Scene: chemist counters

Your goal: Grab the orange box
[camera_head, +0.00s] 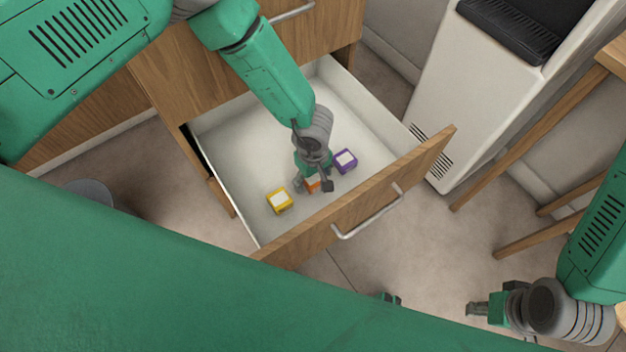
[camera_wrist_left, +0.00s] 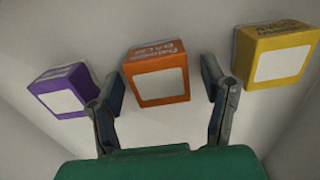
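The orange box (camera_wrist_left: 158,75) has a white label and sits on the drawer floor between a purple and a yellow box. In the head view the orange box (camera_head: 312,184) is mostly hidden behind my left gripper (camera_head: 313,186). In the left wrist view my left gripper (camera_wrist_left: 166,95) is open, with one finger on each side of the orange box's lower part and gaps between them. Contact cannot be seen. My right gripper (camera_head: 478,309) is far off at the lower right, outside the drawer; its fingers are too small to read.
The purple box (camera_head: 345,160) and the yellow box (camera_head: 280,201) stand close on either side. The open drawer (camera_head: 235,130) has white walls and a wooden front (camera_head: 365,200) with a metal handle. A white appliance (camera_head: 455,100) stands to the right of the drawer.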

